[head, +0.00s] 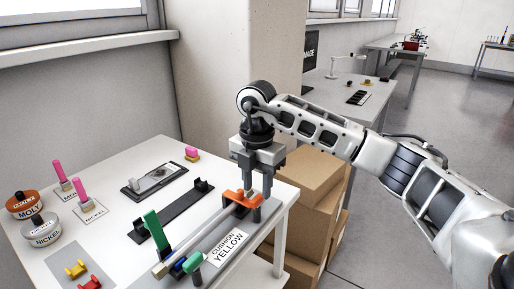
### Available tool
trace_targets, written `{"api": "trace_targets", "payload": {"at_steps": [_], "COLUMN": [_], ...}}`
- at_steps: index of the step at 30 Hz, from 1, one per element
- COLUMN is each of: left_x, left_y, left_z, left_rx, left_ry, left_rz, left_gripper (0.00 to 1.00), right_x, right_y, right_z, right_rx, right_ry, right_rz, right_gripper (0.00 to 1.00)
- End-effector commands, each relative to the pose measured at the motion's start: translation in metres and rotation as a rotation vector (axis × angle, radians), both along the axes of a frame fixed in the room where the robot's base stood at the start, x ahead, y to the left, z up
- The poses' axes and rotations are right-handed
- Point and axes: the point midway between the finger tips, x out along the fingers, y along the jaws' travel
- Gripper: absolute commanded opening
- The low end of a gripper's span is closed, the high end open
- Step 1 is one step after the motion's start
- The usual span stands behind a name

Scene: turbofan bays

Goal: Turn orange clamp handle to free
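The orange clamp handle (236,197) sits at the far right end of a long pale bar fixture on the white table. My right gripper (256,182) comes down over it from above, its two dark fingers apart, with the tips at or just above the handle. The fingers partly hide the handle's right part, and I cannot tell whether they touch it. A dark post (256,214) stands just below the handle. My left gripper is not in view.
A green handle (155,230) stands upright beside the bar, and a blue piece (180,264) lies at its near end. A label (228,246) reads "CUSHION YELLOW". Pink-topped pieces, tins and a black tray (154,178) are on the left. Cardboard boxes (305,185) stand beyond the table's right edge.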

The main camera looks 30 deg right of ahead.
Motion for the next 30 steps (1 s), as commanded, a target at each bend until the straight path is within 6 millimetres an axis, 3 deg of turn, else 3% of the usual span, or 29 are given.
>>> {"api": "trace_targets", "payload": {"at_steps": [9, 15, 21, 30], "left_x": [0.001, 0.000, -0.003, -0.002], "left_y": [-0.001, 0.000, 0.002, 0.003], "left_z": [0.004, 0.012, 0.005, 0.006], "left_rx": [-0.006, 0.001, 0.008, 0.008], "left_ry": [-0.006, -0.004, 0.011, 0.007], "left_rz": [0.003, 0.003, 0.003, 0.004], "left_gripper": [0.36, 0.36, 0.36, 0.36], "right_x": [0.001, 0.000, 0.000, 0.000], "right_y": [0.000, 0.000, 0.000, 0.000], "right_z": [0.081, 0.119, 0.132, 0.133], "right_rx": [0.000, 0.000, 0.000, 0.001], "right_ry": [-0.008, -0.004, -0.002, -0.002], "right_rz": [-0.002, -0.002, -0.003, -0.003], "right_gripper": [0.36, 0.36, 0.36, 0.36]}}
